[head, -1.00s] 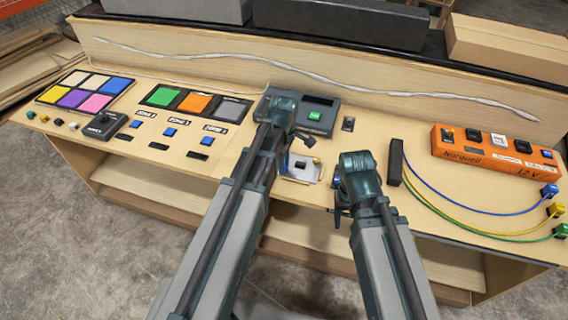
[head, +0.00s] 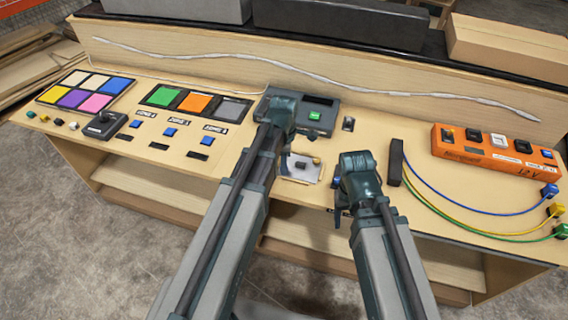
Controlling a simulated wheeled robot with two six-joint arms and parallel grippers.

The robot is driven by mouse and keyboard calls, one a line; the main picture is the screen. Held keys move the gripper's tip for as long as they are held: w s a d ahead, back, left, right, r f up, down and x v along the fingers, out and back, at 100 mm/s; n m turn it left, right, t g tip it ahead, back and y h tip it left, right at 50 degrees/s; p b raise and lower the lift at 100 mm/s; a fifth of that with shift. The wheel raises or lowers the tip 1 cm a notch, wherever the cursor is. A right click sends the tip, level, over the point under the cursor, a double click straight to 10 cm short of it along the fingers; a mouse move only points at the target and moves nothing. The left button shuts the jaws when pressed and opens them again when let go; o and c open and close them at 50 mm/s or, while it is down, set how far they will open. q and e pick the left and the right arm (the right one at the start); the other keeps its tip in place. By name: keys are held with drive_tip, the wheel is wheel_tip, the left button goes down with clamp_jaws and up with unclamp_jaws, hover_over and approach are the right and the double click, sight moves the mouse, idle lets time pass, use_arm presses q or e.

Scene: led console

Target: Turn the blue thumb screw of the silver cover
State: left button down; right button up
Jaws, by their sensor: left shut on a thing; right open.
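The silver cover (head: 312,172) lies on the bench top between my two arms, partly behind my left arm. A dark knob (head: 300,166) shows on it. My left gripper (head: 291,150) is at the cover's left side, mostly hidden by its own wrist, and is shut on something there. This appears to be the blue thumb screw, which is hidden now. My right gripper (head: 340,200) is open to the right of the cover. A small blue piece (head: 336,182) shows beside it; I cannot tell if it belongs to the cover.
A grey console with a green button (head: 315,115) stands behind the cover. A black block (head: 396,163) with blue, yellow and green cables is to the right, near an orange switch box (head: 495,148). Coloured panels (head: 196,102) and a joystick box (head: 105,124) are to the left.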

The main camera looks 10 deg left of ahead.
use_arm(q)
drive_tip(key=c, duration=0.6)
unclamp_jaws()
wheel_tip(320, 180, up, 14)
drive_tip(key=p, duration=1.4)
drive_tip(key=shift+f, duration=0.15)
